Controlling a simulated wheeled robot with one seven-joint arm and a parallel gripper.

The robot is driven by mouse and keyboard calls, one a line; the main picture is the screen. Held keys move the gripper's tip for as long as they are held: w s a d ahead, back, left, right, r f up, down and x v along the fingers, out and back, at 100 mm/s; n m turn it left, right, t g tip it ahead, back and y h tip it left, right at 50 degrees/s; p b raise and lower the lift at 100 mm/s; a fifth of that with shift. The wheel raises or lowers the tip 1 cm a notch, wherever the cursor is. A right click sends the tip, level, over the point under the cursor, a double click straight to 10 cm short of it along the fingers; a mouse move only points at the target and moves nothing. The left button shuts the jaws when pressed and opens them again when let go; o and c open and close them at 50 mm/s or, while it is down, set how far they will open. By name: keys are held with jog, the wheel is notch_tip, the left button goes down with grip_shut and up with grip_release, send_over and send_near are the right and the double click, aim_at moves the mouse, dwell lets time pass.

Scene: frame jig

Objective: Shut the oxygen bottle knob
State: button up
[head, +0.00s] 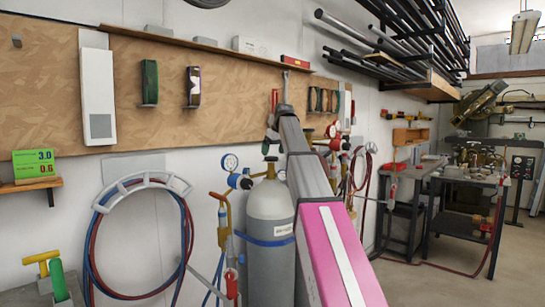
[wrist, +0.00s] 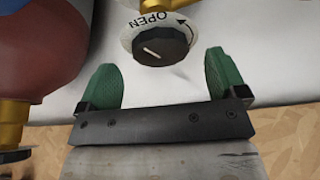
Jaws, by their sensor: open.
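The oxygen bottle (head: 270,233) is a grey cylinder with a blue band, standing against the wall in the head view. In the wrist view, its black knob (wrist: 162,45) has a white pointer line and sits on a pale round dial with the word OPEN, upside down, and a curved arrow. My gripper (wrist: 165,75) has two green fingers, spread open. The knob lies ahead of the gap between the fingertips, with nothing held. In the head view, my gripper (head: 271,138) is above the bottle's top, partly hidden by my arm.
A pressure gauge (head: 230,162) and brass fittings sit left of the bottle's top; a dark red round part and brass (wrist: 14,113) show close at left in the wrist view. A hose holder (head: 140,185) with red and blue hoses hangs further left.

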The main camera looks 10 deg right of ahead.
jog(key=shift+x, duration=1.3)
jog(key=shift+c, duration=0.4)
jog(key=c, duration=0.9)
jog(key=shift+o, duration=0.2)
